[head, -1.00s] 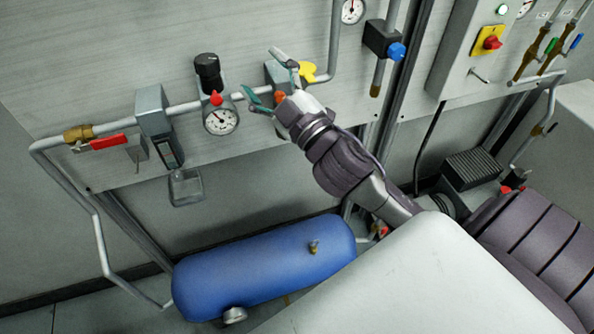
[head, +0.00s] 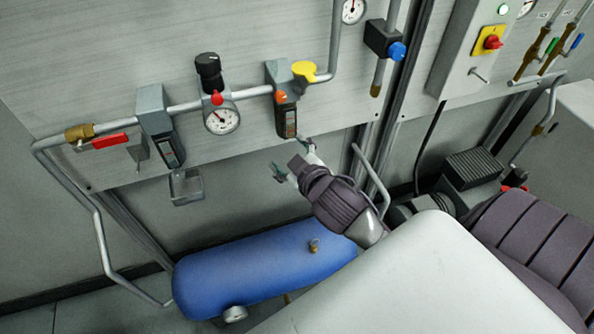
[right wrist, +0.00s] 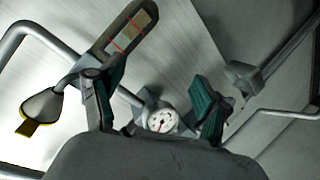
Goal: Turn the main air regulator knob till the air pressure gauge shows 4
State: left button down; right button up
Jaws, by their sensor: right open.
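The black main air regulator knob (head: 208,68) sits on top of the regulator on the horizontal pipe. My right gripper (head: 293,158) is open and empty, below and right of the gauge, apart from knob and gauge. Its fingers show teal pads in the right wrist view (right wrist: 156,90). My left gripper is not in view.
A grey filter unit (head: 287,118) with a yellow knob (head: 303,70) stands right of the gauge. Another grey unit (head: 156,125) and a red-handled valve (head: 110,142) are left. A blue tank (head: 250,268) lies below. The panel between knob and yellow knob is open.

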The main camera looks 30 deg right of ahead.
jog(key=s+f+m+g, duration=0.1)
jog(key=s+f+g, duration=0.2)
jog(key=f, duration=0.5)
jog(key=shift+s+a+f, duration=0.15)
jog(key=shift+s+a, duration=0.2)
jog(key=shift+s, duration=0.05)
jog(key=s+f+g+y, duration=0.1)
jog(key=s+f+g, duration=0.3)
jog(key=f, duration=1.1)
jog(key=s+f+g, duration=0.1)
jog(key=s+f, duration=0.5)
jog(key=f, duration=0.9)
jog(key=s+f+g, duration=0.1)
jog(key=s+f, duration=0.4)
jog(key=s, duration=0.3)
jog(key=s+a+f+g, duration=0.1)
jog(key=s+f+g, duration=0.1)
jog(key=s+f, duration=0.3)
jog(key=s+a+f+m+g+y, duration=0.1)
jog(key=s+f, duration=0.5)
jog(key=s, duration=0.6)
jog(key=shift+a+g, duration=0.25)
jog(key=shift+g, duration=0.05)
